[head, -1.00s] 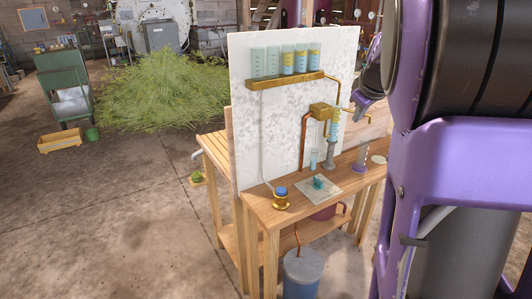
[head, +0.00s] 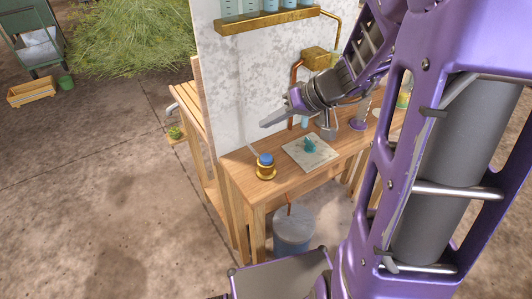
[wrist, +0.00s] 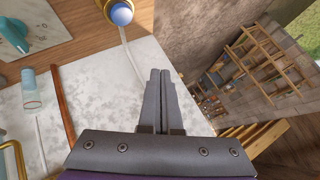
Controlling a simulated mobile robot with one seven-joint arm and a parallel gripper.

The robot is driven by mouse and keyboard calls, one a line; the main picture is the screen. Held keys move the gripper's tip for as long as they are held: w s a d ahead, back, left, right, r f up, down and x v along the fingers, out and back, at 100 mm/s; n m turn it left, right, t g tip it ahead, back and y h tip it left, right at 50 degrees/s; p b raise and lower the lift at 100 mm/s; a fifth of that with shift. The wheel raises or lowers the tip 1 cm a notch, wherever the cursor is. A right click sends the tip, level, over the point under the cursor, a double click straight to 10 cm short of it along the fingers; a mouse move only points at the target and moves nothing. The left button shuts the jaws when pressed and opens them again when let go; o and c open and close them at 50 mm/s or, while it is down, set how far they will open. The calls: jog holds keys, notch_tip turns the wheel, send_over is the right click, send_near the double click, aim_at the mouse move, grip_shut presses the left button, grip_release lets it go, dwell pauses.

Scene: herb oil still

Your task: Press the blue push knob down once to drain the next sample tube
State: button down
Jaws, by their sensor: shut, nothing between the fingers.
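The blue push knob (head: 265,158) sits in a brass collar (head: 265,171) at the left end of the wooden bench. It also shows at the top of the wrist view (wrist: 121,13). My gripper (head: 265,124) is shut and empty, above the knob and apart from it, in front of the speckled board. In the wrist view its closed fingers (wrist: 160,75) point up the picture, below and right of the knob. Sample tubes (head: 270,4) stand on a brass rack (head: 268,20) high on the board, their tops cut off by the frame edge.
A pale plate with a teal dial (head: 309,145) lies right of the knob. A small glass tube (wrist: 30,88) shows in the wrist view.

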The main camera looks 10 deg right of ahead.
aim_at(270, 159)
jog(key=shift+f, duration=0.1)
notch_tip(270, 159, down, 8)
jog(key=b, duration=0.5)
jog(key=shift+f, duration=0.35)
jog(key=shift+f, duration=0.15)
dwell(1.7)
jog(key=shift+f, duration=0.25)
jog(key=shift+f, duration=0.45)
dwell(0.7)
jog(key=shift+r, duration=0.85)
jog(key=shift+r+p, duration=0.15)
jog(key=shift+p, duration=0.2)
